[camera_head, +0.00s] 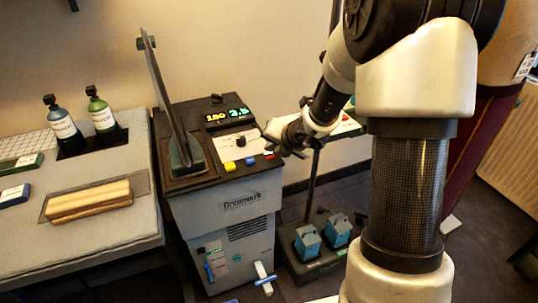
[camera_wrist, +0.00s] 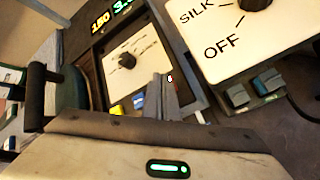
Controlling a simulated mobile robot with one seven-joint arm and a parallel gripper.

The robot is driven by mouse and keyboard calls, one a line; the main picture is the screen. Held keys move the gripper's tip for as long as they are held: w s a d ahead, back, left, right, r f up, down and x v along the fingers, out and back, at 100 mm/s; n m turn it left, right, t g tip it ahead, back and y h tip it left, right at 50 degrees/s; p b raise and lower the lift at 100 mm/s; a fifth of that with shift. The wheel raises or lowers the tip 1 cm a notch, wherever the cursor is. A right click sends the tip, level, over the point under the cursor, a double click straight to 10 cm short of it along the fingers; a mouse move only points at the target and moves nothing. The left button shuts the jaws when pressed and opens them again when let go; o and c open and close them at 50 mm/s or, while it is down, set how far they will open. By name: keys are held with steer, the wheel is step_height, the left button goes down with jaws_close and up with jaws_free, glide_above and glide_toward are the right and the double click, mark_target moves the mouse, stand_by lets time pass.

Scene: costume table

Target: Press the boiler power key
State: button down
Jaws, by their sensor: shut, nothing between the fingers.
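The grey boiler unit (camera_head: 225,200) stands at the centre of the head view, with a lit display (camera_head: 228,114) and a white panel with a black knob (camera_head: 240,141). A yellow key (camera_head: 230,166), a blue key (camera_head: 249,161) and a red key (camera_head: 269,155) sit along its front edge; I cannot read which is the power key. My gripper (camera_head: 270,134) is shut and empty, close to the panel's right side. In the wrist view its fingers (camera_wrist: 165,98) overlap the panel's lower right; the yellow key (camera_wrist: 118,110) and blue key (camera_wrist: 139,102) show left of them. Contact cannot be told.
A hinged press arm (camera_head: 172,100) stands left of the panel. A white SILK/OFF dial panel (camera_wrist: 238,35) lies to the right, with blue pedals (camera_head: 322,235) on the floor below. The table at left holds two bottles (camera_head: 82,122) and a wooden block (camera_head: 90,200).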

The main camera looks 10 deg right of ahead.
mark_target(272, 157)
steer(key=shift+f+b, duration=0.5)
steer(key=shift+b, duration=0.05)
stand_by(0.4)
steer(key=shift+r, duration=0.1)
steer(key=shift+r+p, duration=0.85)
steer(key=shift+p, duration=0.1)
step_height(272, 157, up, 6)
steer(key=p, duration=0.5)
steer(key=shift+p, duration=0.35)
